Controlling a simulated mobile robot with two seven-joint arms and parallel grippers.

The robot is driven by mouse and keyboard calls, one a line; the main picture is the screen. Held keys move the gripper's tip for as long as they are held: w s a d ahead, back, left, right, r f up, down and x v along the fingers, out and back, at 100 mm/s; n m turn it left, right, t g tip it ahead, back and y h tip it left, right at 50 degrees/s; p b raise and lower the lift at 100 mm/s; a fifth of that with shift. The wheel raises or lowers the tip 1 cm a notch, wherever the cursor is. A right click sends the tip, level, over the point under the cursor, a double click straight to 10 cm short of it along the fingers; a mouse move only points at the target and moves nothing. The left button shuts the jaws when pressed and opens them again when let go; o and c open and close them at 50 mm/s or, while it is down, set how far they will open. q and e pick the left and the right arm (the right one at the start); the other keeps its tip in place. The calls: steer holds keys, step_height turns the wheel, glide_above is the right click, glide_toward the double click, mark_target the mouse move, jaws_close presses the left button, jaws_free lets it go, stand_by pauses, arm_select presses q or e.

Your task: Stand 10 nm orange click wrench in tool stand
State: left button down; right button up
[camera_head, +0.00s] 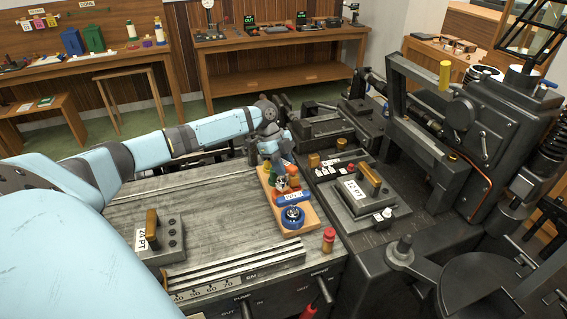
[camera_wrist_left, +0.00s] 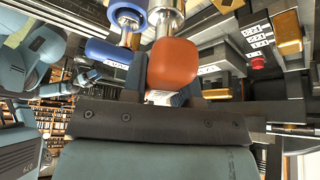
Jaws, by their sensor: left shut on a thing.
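The orange click wrench shows in the left wrist view (camera_wrist_left: 172,63) as a rounded orange handle with a metal shaft beyond it. In the head view a small orange part (camera_head: 290,168) shows just below my left gripper (camera_head: 272,146). My left gripper is shut on the orange wrench; its fingertips are mostly hidden. The wooden tool stand (camera_head: 311,215) lies on the machine bed under the gripper and holds small green, blue and dark tools. I cannot tell whether the wrench touches the stand. A blue-handled tool (camera_wrist_left: 108,53) is beside the orange handle. My right gripper is not visible.
A block with a 14 PT label (camera_head: 140,240) stands at the front left of the bed. A block labelled 12 PT (camera_head: 353,188) is to the right of the stand. A red peg (camera_head: 328,240) stands close in front.

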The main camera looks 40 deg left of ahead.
mark_target(283, 179)
arm_select(q)
steer(key=shift+f+b, duration=0.35)
steer(key=shift+f, duration=0.8)
steer(key=shift+f+b, duration=0.45)
steer(key=shift+f, duration=0.8)
steer(key=shift+f, duration=0.15)
steer(key=c, duration=0.8)
jaws_free()
steer(key=b+v, duration=0.2)
steer(key=v, duration=1.1)
steer(key=shift+a+r, duration=0.15)
steer(key=shift+r, duration=0.2)
steer(key=shift+s, duration=0.1)
